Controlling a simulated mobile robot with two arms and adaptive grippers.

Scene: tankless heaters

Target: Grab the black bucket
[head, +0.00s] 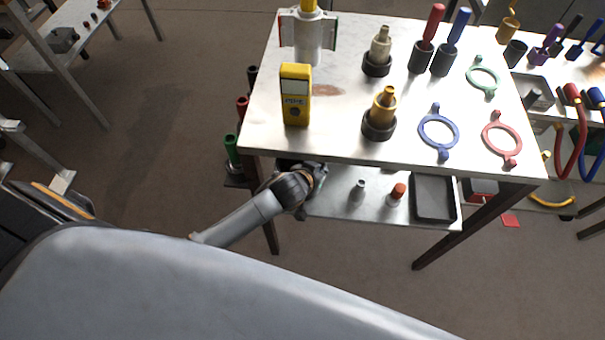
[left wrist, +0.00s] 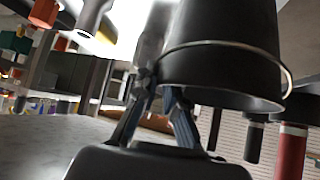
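The black bucket (left wrist: 225,45) fills the upper right of the left wrist view, with a thin wire handle around it. I cannot make it out for sure in the head view, where the tabletop hides much of the lower shelf. My left gripper (left wrist: 157,85) reaches up to the bucket's left edge, its two fingers slanting towards each other close to the rim. I cannot tell whether they pinch the rim or handle. In the head view my left gripper (head: 318,172) is at the left end of the lower shelf, partly under the tabletop. My right gripper is not in view.
The metal table (head: 335,120) carries a yellow meter (head: 295,95), fittings and ring tools. On the lower shelf (head: 330,207) stand a grey bottle (head: 358,190), an orange-capped bottle (head: 397,195) and a black tray (head: 433,198).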

